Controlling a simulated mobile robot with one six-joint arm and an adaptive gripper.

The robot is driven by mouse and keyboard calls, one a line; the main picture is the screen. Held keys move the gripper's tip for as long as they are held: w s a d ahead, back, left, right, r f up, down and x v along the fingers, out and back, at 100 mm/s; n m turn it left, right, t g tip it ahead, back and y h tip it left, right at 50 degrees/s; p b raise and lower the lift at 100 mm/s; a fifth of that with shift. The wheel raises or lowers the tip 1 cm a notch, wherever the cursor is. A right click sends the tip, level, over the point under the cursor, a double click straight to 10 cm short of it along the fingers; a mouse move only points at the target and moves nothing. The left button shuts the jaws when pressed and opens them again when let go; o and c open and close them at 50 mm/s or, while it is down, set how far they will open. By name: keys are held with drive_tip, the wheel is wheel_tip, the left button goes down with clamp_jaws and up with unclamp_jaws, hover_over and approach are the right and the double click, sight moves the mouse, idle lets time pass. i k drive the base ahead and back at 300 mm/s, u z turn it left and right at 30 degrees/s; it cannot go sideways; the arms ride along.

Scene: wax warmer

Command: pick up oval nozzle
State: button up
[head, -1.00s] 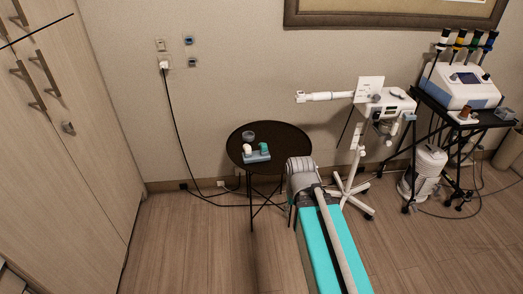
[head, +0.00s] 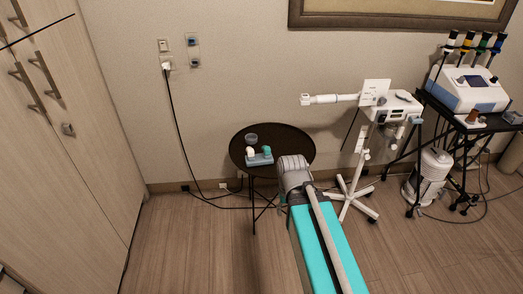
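A round dark table (head: 292,140) stands against the wall left of centre. On its left part sits a small blue-grey holder (head: 259,160) with a white piece (head: 250,152) and a green piece (head: 267,150) upright in it. These look like nozzles, but they are too small to tell which one is oval. My gripper is not visible. Only my grey and turquoise arm shows, its far end overlapping the table's front right edge in the picture.
A small grey bowl (head: 251,138) sits behind the holder. A white device on a wheeled stand (head: 359,190) is right of the table. A black cart (head: 430,112) bears a white machine (head: 468,90). A black cable (head: 176,130) hangs at left.

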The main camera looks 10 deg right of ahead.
sight(267, 149)
drive_tip(key=i, duration=0.85)
drive_tip(key=z, duration=0.05)
